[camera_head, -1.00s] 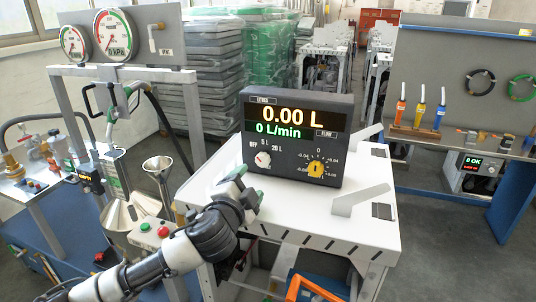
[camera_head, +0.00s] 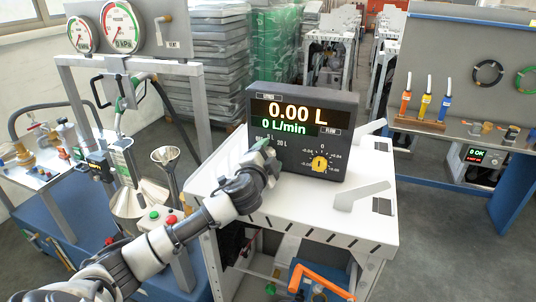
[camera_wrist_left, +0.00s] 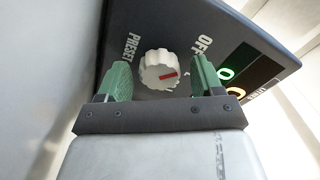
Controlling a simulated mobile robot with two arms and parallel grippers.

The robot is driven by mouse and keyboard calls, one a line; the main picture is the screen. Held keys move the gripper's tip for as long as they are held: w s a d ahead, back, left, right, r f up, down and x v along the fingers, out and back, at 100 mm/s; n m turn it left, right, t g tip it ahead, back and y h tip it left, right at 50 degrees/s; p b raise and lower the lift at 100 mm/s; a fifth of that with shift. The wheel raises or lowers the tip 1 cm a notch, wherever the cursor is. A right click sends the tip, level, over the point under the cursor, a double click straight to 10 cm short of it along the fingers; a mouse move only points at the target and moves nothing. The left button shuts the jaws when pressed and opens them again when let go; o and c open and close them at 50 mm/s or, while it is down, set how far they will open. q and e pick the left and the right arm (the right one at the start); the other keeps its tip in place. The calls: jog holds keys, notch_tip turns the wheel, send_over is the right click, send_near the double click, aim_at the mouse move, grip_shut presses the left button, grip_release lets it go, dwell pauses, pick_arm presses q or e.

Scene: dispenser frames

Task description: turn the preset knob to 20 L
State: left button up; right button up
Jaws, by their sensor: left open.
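The dispenser display unit (camera_head: 300,135) is a dark box on a white table, reading 0.00 L and 0 L/min. My left gripper (camera_head: 268,150) is in front of the panel in the head view and hides the knob there. In the wrist view its green fingers (camera_wrist_left: 160,80) are open, one on each side of the knob; contact cannot be told. My right gripper is not in view.
A stand with gauges (camera_head: 121,28), a funnel (camera_head: 166,158) and a box with red and green buttons (camera_head: 160,218) are at the left.

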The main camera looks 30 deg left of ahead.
pick_arm(q)
jog(key=c, duration=0.9)
jog(key=shift+c, duration=0.2)
jog(key=shift+m, duration=0.3)
jog(key=m+p, duration=0.2)
jog(key=m, duration=0.3)
jog(key=shift+f, duration=0.1)
jog(key=m+p, duration=0.2)
jog(key=m, duration=0.3)
jog(key=shift+f+m, duration=0.1)
jog(key=shift+m, duration=0.3)
jog(key=m+p, duration=0.1)
jog(key=m, duration=0.1)
jog(key=shift+f+m, duration=0.1)
jog(key=shift+m, duration=0.2)
jog(key=shift+f+m, duration=0.15)
jog(key=shift+m, duration=1.75)
